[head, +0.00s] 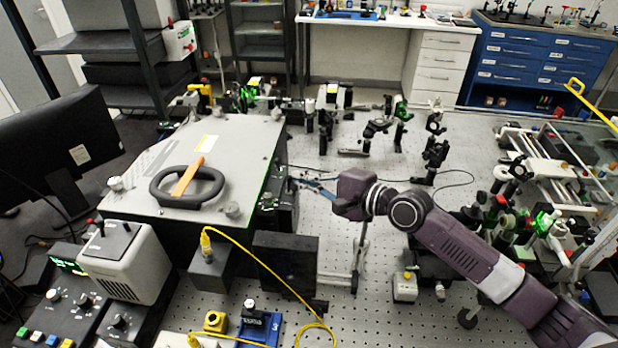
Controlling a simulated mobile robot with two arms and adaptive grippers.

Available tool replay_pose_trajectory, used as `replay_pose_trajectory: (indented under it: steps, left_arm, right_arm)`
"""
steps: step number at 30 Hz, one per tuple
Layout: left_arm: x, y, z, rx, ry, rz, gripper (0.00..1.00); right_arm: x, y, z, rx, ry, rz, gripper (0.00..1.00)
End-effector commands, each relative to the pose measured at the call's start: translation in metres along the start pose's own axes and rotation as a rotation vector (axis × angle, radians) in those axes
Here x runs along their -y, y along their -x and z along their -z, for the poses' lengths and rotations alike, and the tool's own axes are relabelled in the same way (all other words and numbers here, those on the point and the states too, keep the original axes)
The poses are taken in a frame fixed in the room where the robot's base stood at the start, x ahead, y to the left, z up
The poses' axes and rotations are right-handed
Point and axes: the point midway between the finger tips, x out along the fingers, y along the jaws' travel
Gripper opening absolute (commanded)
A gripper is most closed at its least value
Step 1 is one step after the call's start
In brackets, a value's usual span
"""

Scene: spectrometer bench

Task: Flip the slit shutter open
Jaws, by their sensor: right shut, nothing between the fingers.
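The spectrometer (160,160) is a large grey-topped box left of centre, with a black ring handle and an orange bar on its lid. A dark unit (286,212) sits on its right side, where green light shows. The slit shutter is too small and dark there to make out, so I cannot tell its position. My right gripper (303,183) reaches in from the right, pointing left at this dark unit. Its fingers are shut and empty, with tips close beside the unit; I cannot tell whether they touch. My left gripper is not in view.
The perforated optical table (375,215) has bare room behind my right arm. Several post-mounted optics (366,130) stand at the back. A black box (285,262) stands in front of the spectrometer, with a yellow cable (262,275) nearby. A monitor (65,140) is at left.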

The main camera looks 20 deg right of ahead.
Motion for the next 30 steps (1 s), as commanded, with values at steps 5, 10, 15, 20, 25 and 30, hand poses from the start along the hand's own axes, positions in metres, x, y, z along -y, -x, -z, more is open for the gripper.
replay_pose_trajectory:
  steps: [5,10,15,20,25,30]
  left_arm:
    - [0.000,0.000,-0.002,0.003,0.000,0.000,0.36]
    - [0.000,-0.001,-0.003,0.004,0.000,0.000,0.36]
    - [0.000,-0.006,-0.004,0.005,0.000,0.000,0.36]
    - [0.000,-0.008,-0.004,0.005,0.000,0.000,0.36]
    - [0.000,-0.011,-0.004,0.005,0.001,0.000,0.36]
    - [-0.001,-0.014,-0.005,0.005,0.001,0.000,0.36]
  right_arm:
    - [0.000,0.000,0.000,0.000,0.000,0.000,0.00]
    - [-0.001,0.000,0.000,0.000,0.002,0.002,0.00]
    - [-0.002,0.000,0.000,0.000,0.028,0.018,0.00]
    - [0.000,0.001,-0.001,0.000,0.049,0.031,0.00]
    - [-0.001,0.001,-0.002,0.000,0.070,0.043,0.00]
    - [-0.001,0.002,-0.003,0.000,0.097,0.058,0.00]
